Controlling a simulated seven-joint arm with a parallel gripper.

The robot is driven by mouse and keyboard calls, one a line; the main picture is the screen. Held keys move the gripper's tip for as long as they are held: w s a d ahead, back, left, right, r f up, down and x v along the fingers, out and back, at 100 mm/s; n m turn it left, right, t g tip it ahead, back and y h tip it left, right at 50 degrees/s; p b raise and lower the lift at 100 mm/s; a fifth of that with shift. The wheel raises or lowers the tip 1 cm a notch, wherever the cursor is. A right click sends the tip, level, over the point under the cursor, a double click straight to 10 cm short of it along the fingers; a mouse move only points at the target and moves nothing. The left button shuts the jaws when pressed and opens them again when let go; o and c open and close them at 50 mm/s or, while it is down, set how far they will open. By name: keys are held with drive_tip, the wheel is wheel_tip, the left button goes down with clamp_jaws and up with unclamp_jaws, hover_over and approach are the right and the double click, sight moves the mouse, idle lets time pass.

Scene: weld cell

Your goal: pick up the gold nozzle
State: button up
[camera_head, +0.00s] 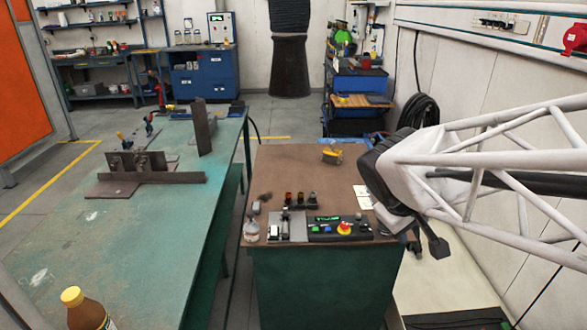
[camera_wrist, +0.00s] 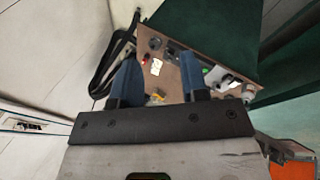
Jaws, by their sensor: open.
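Several small dark nozzle-like pieces stand in a row on the brown top of the green cabinet (camera_head: 281,292), behind the control box. In the head view one small piece with an amber tint (camera_head: 287,198) is at the left of that row. It may be the gold nozzle, but it is too small to be sure. My gripper (camera_wrist: 158,75) shows in the wrist view with two blue fingers apart and nothing held between them. It is above the cabinet top, apart from the small pieces. In the head view my arm is to the right of the cabinet.
A control box (camera_head: 340,228) with a red button sits at the cabinet's front. A yellow object (camera_head: 332,155) lies at the back, and white paper (camera_head: 364,196) at the right. A green workbench (camera_head: 150,240) stands to the left.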

drive_tip(key=w+a+f+n+t+h, duration=0.15)
drive_tip(key=w+n, duration=0.25)
drive_tip(key=w, duration=0.5)
drive_tip(key=w+f+n+t+h, duration=0.1)
drive_tip(key=w+f+n+t, duration=0.3)
drive_tip(key=w, duration=0.6)
drive_tip(key=w+a+f+n+h, duration=0.1)
drive_tip(key=w+n, duration=0.4)
drive_tip(key=w, duration=0.4)
drive_tip(key=n+t+y, duration=0.5)
drive_tip(key=n+y, duration=0.1)
drive_tip(key=n, duration=1.1)
approach(300, 195)
drive_tip(key=x, duration=0.2)
drive_tip(key=shift+w+d+f, duration=0.15)
drive_tip(key=shift+w, duration=0.15)
drive_tip(key=shift+x, duration=1.25)
drive_tip(key=shift+w, duration=0.1)
drive_tip(key=shift+x, duration=2.55)
